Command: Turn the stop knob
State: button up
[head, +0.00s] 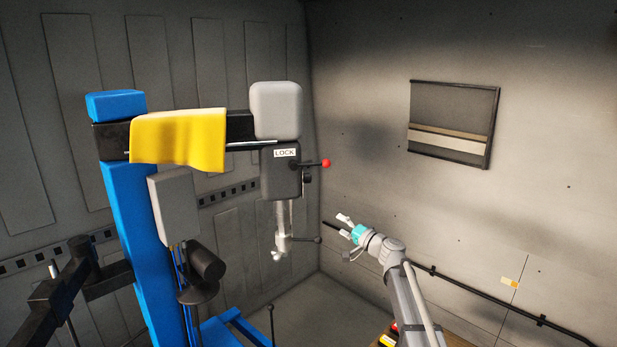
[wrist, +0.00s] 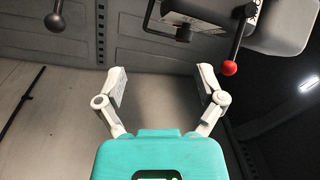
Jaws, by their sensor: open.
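A tyre machine head with a LOCK label (head: 285,153) hangs from a horizontal arm. A lever with a red ball (head: 326,163) sticks out to its right; the ball also shows in the wrist view (wrist: 229,68). A small black knob (head: 307,179) sits just below that lever. Lower down, a thin rod ends in a dark ball (head: 318,240). I cannot tell for sure which is the stop knob. My gripper (head: 341,234) is open and empty, below and right of the head, apart from it. In the wrist view nothing is between its fingers (wrist: 161,82).
A yellow cloth (head: 180,138) drapes over the horizontal arm of the blue column (head: 145,240). A grey tool shaft (head: 283,225) hangs under the head. A black pipe (head: 480,290) runs along the right wall. The space between my gripper and the head is clear.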

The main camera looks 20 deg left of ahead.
aim_at(307, 178)
jog(key=w+a+r+m+t+y, duration=0.1)
jog(key=w+a+r+m+t, duration=0.2)
jog(key=w+a+r+m, duration=0.1)
jog(key=shift+w+a+r+t+p, duration=0.3)
jog(key=shift+w+a+r+p, duration=0.15)
jog(key=shift+w+a, duration=0.5)
jog(key=shift+s, duration=0.1)
jog(key=p+x, duration=0.4)
jog(key=x, duration=0.9)
jog(key=shift+a+r, duration=0.1)
jog(key=shift+a, duration=0.25)
jog(key=c, duration=1.2)
jog(key=shift+o, duration=0.2)
